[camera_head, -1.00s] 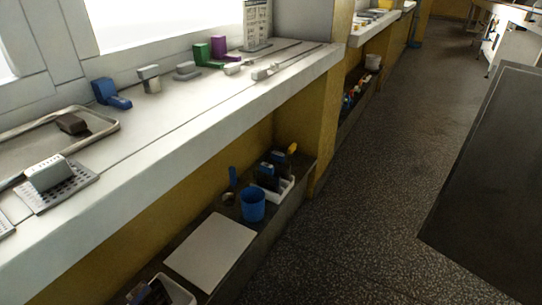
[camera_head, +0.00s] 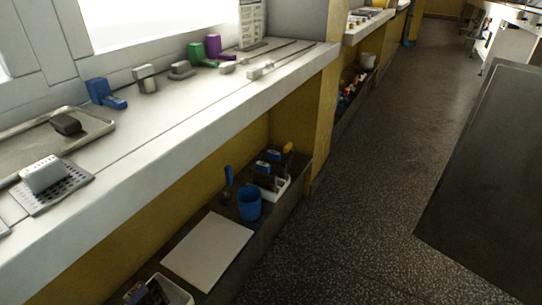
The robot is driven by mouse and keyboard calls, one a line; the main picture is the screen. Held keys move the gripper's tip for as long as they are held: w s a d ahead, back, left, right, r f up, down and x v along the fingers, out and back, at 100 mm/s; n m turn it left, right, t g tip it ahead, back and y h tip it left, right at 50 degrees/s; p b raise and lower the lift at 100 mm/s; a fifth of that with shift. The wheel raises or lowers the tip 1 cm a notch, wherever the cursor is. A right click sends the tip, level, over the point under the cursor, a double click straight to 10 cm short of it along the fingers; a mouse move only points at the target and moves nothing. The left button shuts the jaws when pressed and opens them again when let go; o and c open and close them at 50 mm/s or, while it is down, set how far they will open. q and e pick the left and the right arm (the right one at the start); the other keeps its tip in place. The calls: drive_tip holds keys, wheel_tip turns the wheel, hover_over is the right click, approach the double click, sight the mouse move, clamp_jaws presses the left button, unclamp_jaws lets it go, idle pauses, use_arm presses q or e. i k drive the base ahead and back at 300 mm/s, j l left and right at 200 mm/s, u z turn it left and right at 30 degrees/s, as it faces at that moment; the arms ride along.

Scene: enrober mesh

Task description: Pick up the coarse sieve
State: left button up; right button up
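No object in the head view is plainly a coarse sieve. A perforated metal plate (camera_head: 73,183) with round holes lies on the white counter at the left, near its front edge, and may be it. A pale grey block (camera_head: 42,175) sits on top of the plate and hides part of it. Part of another flat piece (camera_head: 4,229) is cut off by the left picture edge. Neither of my grippers shows.
A metal tray (camera_head: 104,127) holding a dark block (camera_head: 66,124) lies behind the plate. Blue (camera_head: 103,93), green and purple pieces stand along the counter's back. The lower shelf holds a white board (camera_head: 208,252) and blue cup (camera_head: 249,205).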

sight(279, 167)
drive_tip(key=i+l+u, duration=0.1)
drive_tip(key=u, duration=0.35)
drive_tip(key=i+l+u, duration=0.15)
drive_tip(key=u, duration=0.35)
drive_tip(key=i+l+u, duration=0.1)
drive_tip(key=l+u, duration=0.15)
drive_tip(key=u, duration=0.2)
